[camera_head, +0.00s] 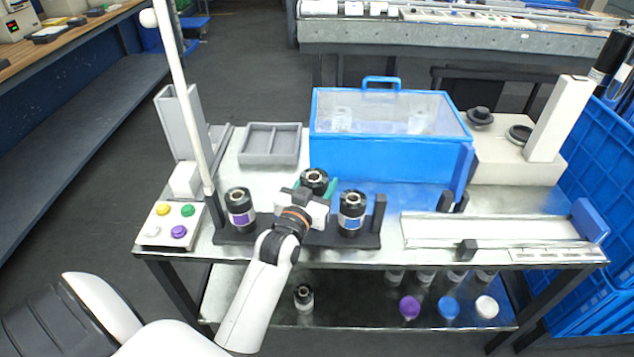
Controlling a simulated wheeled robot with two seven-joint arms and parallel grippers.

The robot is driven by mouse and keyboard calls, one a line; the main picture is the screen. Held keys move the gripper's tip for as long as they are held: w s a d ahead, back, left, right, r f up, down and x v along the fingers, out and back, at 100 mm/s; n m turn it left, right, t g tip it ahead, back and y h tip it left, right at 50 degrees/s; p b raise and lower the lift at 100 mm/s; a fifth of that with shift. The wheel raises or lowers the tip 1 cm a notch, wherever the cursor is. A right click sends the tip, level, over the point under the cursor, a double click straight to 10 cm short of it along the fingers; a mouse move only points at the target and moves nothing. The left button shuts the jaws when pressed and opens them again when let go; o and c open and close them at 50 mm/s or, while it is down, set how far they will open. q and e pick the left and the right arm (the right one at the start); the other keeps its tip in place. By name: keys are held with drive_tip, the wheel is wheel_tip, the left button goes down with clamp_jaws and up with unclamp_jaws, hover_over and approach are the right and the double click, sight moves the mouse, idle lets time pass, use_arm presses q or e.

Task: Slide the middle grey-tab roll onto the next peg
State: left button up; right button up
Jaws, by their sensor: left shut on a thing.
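My left gripper (314,188) reaches in from the front and is shut on the middle roll (314,176), its teal-edged fingers on either side. Only that roll's dark top with a pale core ring shows; its label or tab is hidden behind the gripper. A black roll with a purple label (240,212) stands upright to its left, and one with a blue label (351,213) to its right. All three are at a dark rack (369,240). I cannot tell whether the middle roll sits on a peg or is lifted. My right gripper is not in view.
A button box (158,232) and a tall white pole (187,95) are at the left. A grey tray (271,145) and a blue clear-lidded box (390,155) stand behind. A metal channel (485,232) lies at the right. Another roll (303,297) is on the lower shelf.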

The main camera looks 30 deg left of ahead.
use_arm(q)
drive_tip(key=shift+f+b, duration=0.9)
drive_tip(key=shift+f, duration=0.65)
drive_tip(key=o, duration=1.3)
drive_tip(key=shift+f, duration=0.1)
drive_tip(key=shift+s, duration=0.1)
drive_tip(key=s+d, duration=0.2)
drive_tip(key=s, duration=0.9)
drive_tip(key=shift+s+d, duration=0.2)
drive_tip(key=shift+s, duration=0.15)
